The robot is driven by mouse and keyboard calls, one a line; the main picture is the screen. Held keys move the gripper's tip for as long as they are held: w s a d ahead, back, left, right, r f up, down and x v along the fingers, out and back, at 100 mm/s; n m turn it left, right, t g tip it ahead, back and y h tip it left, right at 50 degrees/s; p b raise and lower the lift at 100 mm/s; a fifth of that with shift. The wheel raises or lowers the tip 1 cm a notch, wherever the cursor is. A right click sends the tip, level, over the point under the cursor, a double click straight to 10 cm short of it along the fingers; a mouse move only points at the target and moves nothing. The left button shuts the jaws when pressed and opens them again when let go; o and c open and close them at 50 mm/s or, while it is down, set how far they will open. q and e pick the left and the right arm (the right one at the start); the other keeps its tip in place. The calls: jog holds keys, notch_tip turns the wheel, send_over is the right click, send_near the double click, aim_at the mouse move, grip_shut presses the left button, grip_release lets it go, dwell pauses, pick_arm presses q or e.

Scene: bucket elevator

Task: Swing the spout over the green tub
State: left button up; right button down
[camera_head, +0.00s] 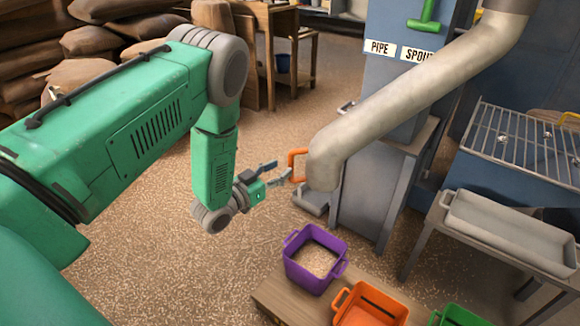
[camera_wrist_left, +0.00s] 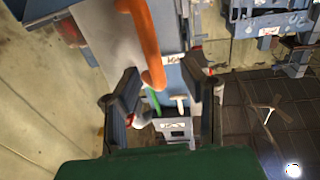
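The spout (camera_head: 400,95) is a grey pipe slanting down from the upper right. An orange handle (camera_head: 293,165) is fixed at its lower end. My left gripper (camera_head: 277,174) is just left of this handle with its fingers apart. In the left wrist view the fingers of the left gripper (camera_wrist_left: 163,92) are spread, and the orange handle (camera_wrist_left: 143,40) reaches down toward the space between them; contact is not clear. The green tub (camera_head: 458,316) is cut off at the bottom edge, right of the orange tub. The spout's mouth is up and left of it, nearer the purple tub. My right gripper is not in view.
A purple tub (camera_head: 308,281) holding grain and an orange tub (camera_head: 348,318) stand on a wooden platform (camera_head: 268,292). A blue cabinet with labels (camera_head: 380,47) stands behind the spout. A metal tray (camera_head: 505,228) is at right. Sacks (camera_head: 95,40) are piled back left.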

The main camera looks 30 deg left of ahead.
aim_at(291, 165)
pick_arm(q)
jog(key=w, duration=0.1)
jog(key=w+d, duration=0.1)
jog(key=w, duration=0.1)
jog(key=shift+w+b, duration=0.3)
jog(key=shift+w+d+r, duration=0.15)
jog(key=shift+w+d, duration=0.15)
jog(key=shift+d, duration=0.25)
jog(key=shift+a, duration=0.5)
grip_shut()
jog(key=shift+d, duration=0.15)
